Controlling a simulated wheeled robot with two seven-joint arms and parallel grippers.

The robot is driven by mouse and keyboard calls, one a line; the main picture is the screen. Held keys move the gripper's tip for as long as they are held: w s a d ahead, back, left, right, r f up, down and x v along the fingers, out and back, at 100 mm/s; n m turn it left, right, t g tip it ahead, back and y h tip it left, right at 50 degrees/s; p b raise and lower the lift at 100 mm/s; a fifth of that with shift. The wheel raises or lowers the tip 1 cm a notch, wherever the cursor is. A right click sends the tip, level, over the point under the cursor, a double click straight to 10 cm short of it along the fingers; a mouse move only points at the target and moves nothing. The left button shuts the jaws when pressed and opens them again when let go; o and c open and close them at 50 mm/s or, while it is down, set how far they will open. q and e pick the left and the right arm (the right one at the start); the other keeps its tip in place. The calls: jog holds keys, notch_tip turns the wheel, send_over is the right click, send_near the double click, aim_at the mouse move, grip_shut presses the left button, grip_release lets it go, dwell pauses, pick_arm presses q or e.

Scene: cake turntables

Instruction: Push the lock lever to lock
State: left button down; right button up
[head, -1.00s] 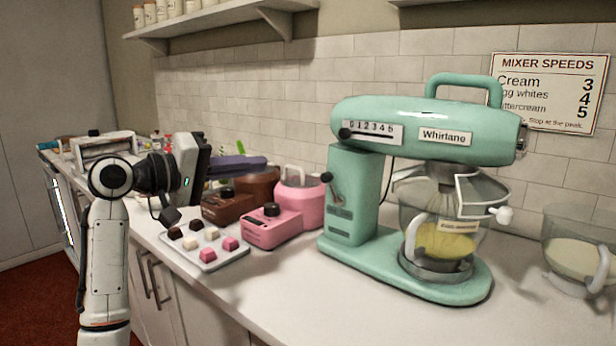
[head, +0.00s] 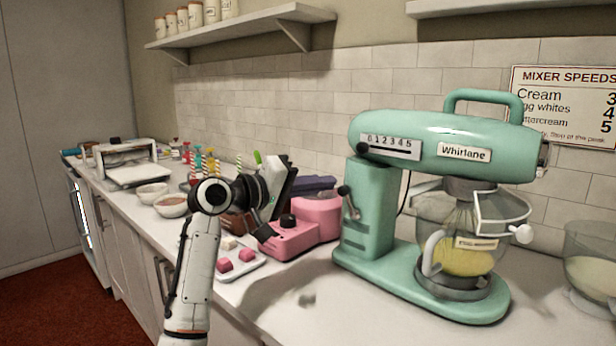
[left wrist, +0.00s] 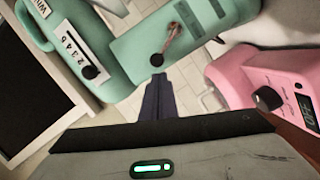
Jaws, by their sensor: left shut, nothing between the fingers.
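The mint-green stand mixer (head: 440,132) stands on the counter, its head level over a glass bowl of yellow mix (head: 465,258). The lock lever (head: 349,201), a thin rod with a dark knob, sits on the mixer's column. In the left wrist view the lever's knob (left wrist: 157,60) is just beyond my fingertips, with a reddish rod running up from it. My left gripper (head: 330,183) is shut and empty, left of the lever; its dark fingers (left wrist: 159,78) point at the knob. I cannot tell whether they touch. My right gripper is not in view.
A pink machine with a black knob (head: 288,221) stands left of the mixer, below my left gripper. A tray of sweets (head: 250,270) lies in front of it. The speed dial slider (head: 364,147) is above the lever. Another bowl (head: 590,275) stands at the right.

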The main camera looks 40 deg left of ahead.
pick_arm(q)
jog(key=shift+d+f, duration=0.15)
jog(key=shift+d, duration=0.05)
jog(key=shift+d, duration=0.1)
jog(key=shift+d+r+m+p, duration=0.15)
jog(key=shift+r+m+p, duration=0.05)
jog(key=shift+m+p, duration=0.15)
